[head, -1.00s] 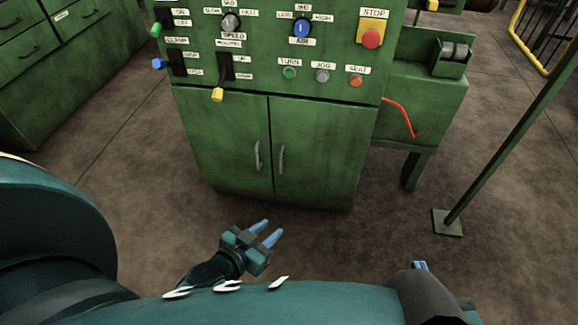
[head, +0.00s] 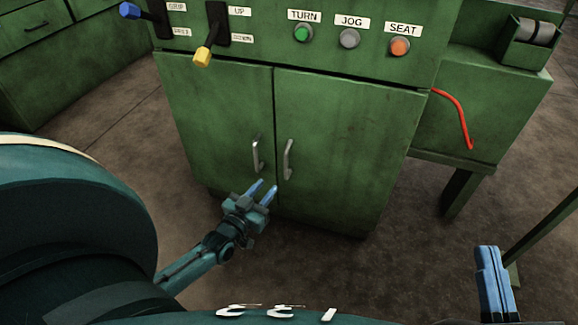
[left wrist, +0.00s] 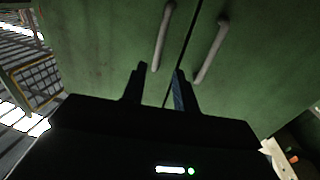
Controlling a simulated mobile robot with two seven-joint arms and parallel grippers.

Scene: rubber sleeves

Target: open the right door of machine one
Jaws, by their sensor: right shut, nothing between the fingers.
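The green machine has two lower doors side by side. The right door (head: 345,150) is shut, with an upright metal handle (head: 288,160) near its left edge. The left door (head: 215,120) is shut too, with its own handle (head: 257,154). In the left wrist view the right door's handle (left wrist: 212,50) and the left door's handle (left wrist: 163,38) stand above my fingers. My left gripper (head: 264,190) is open and empty, just below and in front of the handles, apart from them. My right gripper (head: 489,250) is shut and empty at the lower right, well away from the door.
A control panel with levers and a green TURN button (head: 303,33) sits above the doors. A red hooked rod (head: 455,115) hangs on the machine's right side. A green post (head: 548,228) stands at the far right. Floor in front is clear.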

